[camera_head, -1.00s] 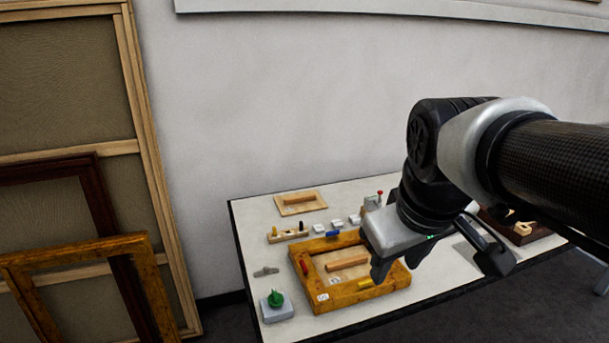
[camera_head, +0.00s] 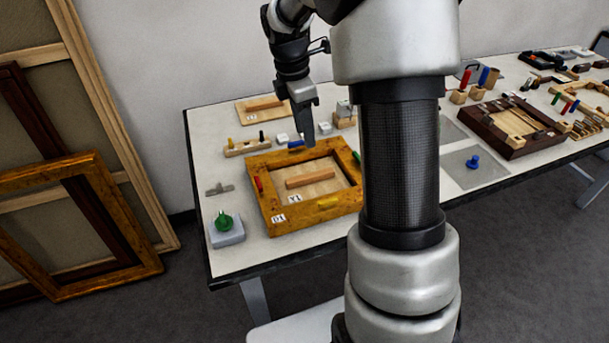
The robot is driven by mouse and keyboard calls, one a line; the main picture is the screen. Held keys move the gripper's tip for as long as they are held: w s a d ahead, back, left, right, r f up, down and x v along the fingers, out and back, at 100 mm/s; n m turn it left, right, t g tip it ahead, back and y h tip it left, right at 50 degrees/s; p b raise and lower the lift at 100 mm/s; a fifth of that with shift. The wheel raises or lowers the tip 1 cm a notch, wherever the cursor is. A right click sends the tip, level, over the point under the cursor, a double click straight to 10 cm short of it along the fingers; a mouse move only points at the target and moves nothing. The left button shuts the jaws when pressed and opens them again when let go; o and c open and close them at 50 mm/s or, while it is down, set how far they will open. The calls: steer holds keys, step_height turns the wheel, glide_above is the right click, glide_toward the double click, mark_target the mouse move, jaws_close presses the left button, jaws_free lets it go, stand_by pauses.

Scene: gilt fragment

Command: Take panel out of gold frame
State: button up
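The gold frame (camera_head: 262,212) lies flat on the table. Inside it sits a pale wooden panel (camera_head: 328,187) with a raised wooden bar (camera_head: 310,177) and a label. Coloured pieces sit on the frame's sides: red (camera_head: 259,184) at left, blue (camera_head: 296,144) at the far side, yellow (camera_head: 327,203) at the near side, green (camera_head: 356,157) at right. My gripper (camera_head: 306,140) points down at the frame's far side, close beside the blue piece. I cannot tell whether it touches it. The fingers show edge-on, so their opening is unclear. My arm stands before the frame's right edge.
A green knob on a grey block (camera_head: 225,228) stands near the left table corner. A peg rack (camera_head: 247,147), another panel (camera_head: 263,107) and small white blocks (camera_head: 282,138) lie behind the frame. A dark frame (camera_head: 510,135) lies right. Large frames (camera_head: 105,225) lean at left.

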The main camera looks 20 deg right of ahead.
glide_above(310, 175)
steer(key=f, duration=0.9)
steer(key=shift+s+a+f+b, duration=0.15)
steer(key=shift+a+f+b, duration=0.05)
steer(key=shift+f+b, duration=0.2)
steer(key=f, duration=0.5)
steer(key=shift+w+d+f, duration=0.1)
steer(key=shift+w, duration=0.1)
jaws_close()
